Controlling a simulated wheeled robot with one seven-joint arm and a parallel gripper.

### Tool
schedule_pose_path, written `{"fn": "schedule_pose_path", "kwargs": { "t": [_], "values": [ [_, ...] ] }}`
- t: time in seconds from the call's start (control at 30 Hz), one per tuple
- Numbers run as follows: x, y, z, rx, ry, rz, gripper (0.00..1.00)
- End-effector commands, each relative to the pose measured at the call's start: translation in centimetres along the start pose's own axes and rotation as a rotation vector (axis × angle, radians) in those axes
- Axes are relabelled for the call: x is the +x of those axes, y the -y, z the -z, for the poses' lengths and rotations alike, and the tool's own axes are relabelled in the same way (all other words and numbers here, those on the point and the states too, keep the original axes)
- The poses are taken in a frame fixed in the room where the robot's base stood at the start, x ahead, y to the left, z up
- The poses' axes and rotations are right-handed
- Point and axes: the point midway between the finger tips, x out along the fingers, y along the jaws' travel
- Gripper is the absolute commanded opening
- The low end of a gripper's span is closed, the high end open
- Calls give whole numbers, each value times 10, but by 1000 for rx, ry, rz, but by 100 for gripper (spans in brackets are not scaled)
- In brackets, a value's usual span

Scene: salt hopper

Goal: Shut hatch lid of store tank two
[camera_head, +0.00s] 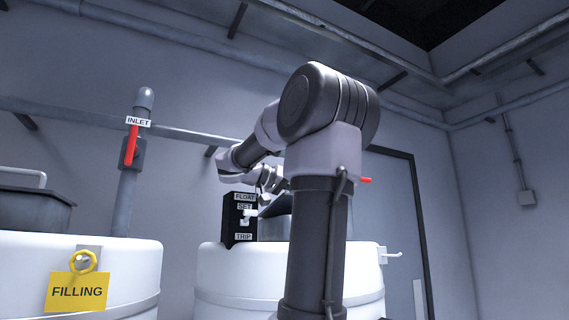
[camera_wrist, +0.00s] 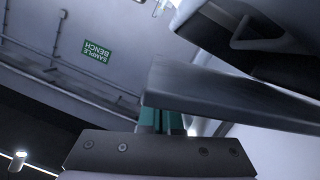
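A white tank (camera_head: 240,285) stands behind my arm in the head view; no number shows on it. On top is a dark grey hatch lid (camera_head: 275,206), tilted up and partly hidden by my arm. In the wrist view, which is upside down, the lid is likely the dark slab (camera_wrist: 225,97) crossing right in front of my gripper (camera_wrist: 160,119). The teal fingers are close together, with their tips hidden by the slab. I cannot tell whether they touch it. In the head view, my gripper is small and partly hidden above the tank.
A second white tank (camera_head: 30,262) at left carries a yellow FILLING tag (camera_head: 76,291) and a dark hatch (camera_head: 35,209). A black float box (camera_head: 239,222) stands at the right tank's left rim. An inlet pipe with a red handle (camera_head: 131,146) rises between the tanks.

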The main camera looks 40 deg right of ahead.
Motion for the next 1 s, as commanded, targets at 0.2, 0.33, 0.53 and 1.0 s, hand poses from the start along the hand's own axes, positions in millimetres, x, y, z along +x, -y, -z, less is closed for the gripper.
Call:
{"fn": "schedule_pose_path", "kwargs": {
  "t": [0.2, 0.33, 0.53, 1.0],
  "values": [
    [4, 1, -15, -2, 0, -1, 0],
    [5, 2, -18, -1, 0, -1, 0],
    [5, 2, -20, -1, 1, 0, 0],
    [8, 1, -10, 1, 2, -1, 0]
  ]
}}
